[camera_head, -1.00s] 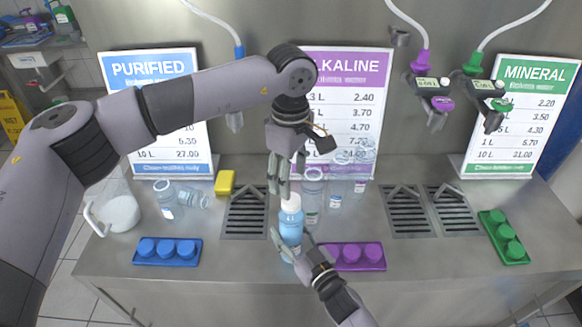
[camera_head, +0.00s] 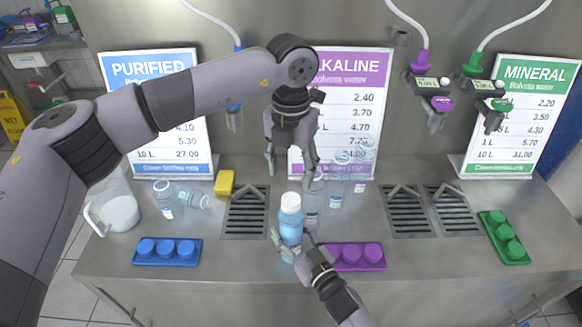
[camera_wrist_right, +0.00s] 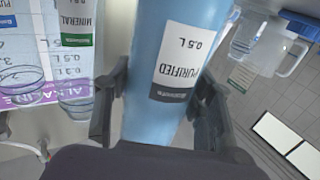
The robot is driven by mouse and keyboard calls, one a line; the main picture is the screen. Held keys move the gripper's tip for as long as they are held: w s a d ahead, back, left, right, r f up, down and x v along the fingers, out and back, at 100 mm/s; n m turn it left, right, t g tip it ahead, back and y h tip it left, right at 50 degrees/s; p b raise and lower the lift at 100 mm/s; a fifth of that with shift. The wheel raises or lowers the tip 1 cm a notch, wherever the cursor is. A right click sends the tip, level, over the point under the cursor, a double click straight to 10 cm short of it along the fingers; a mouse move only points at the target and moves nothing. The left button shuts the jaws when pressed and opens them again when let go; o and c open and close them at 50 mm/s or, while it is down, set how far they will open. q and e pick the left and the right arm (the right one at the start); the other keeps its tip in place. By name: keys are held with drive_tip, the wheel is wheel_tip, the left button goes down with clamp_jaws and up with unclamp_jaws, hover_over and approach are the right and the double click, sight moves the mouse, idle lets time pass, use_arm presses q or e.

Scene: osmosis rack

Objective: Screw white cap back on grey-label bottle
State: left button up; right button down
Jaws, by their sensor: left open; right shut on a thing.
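A blue bottle (camera_head: 291,228) stands upright near the counter's front, with a white cap (camera_head: 290,202) sitting on its top. My right gripper (camera_head: 292,240) is shut on the bottle's body. In the right wrist view the bottle (camera_wrist_right: 155,112) is upside down between the fingers (camera_wrist_right: 160,108), with a label (camera_wrist_right: 178,72) reading "PURIFIED 0.5 L". The cap is outside that view. My left gripper (camera_head: 290,178) is open and empty, pointing down just above the cap, its fingers spread to either side. How tightly the cap sits cannot be told.
Several clear bottles (camera_head: 335,190) stand right behind the blue bottle. A purple cap tray (camera_head: 352,267) is close on the right, a blue one (camera_head: 165,262) on the left. A white jug (camera_head: 118,213) and yellow sponge (camera_head: 225,183) are at left.

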sight(291, 199)
idle(0.3)
use_arm(q)
drive_tip(key=shift+f, duration=4)
drive_tip(key=c, duration=1.3)
drive_tip(key=shift+o, duration=0.2)
drive_tip(key=m, duration=0.3)
drive_tip(key=shift+m, duration=0.3)
drive_tip(key=m, duration=0.4)
drive_tip(key=shift+m, duration=0.3)
drive_tip(key=o, duration=1.4)
